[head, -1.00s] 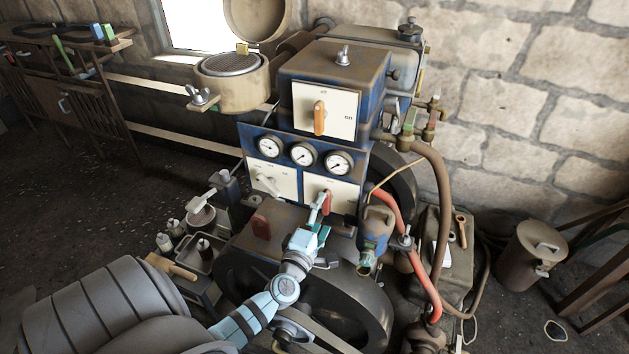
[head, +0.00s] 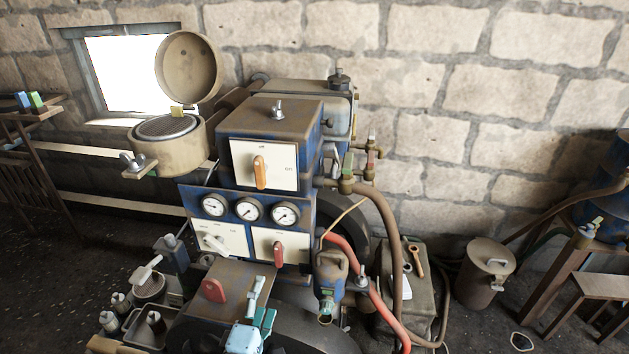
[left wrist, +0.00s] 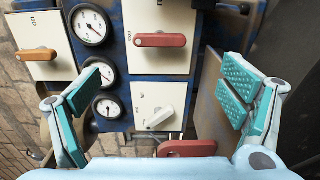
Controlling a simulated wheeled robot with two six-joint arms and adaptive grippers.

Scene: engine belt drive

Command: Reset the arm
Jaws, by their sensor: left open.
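My left gripper (head: 263,302) is at the bottom of the head view, in front of the blue engine machine (head: 262,133). Its light blue body and teal pads show, apart from the panels. In the left wrist view my left gripper (left wrist: 162,92) has its jaws wide apart and nothing between them. Beyond the jaws are a red switch (left wrist: 160,40), a white switch (left wrist: 158,118) and a red lever (left wrist: 187,148). The red switch (head: 278,254), white switch (head: 215,244) and red lever (head: 214,290) also show in the head view. My right gripper is not seen.
Three gauges (head: 249,209) and an orange switch (head: 259,172) are on the machine. An open-lidded round filter housing (head: 168,148) is at upper left. A red hose (head: 372,292), brown pipe (head: 388,220) and lidded can (head: 484,273) are to the right. Bottles in a tray stand at lower left.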

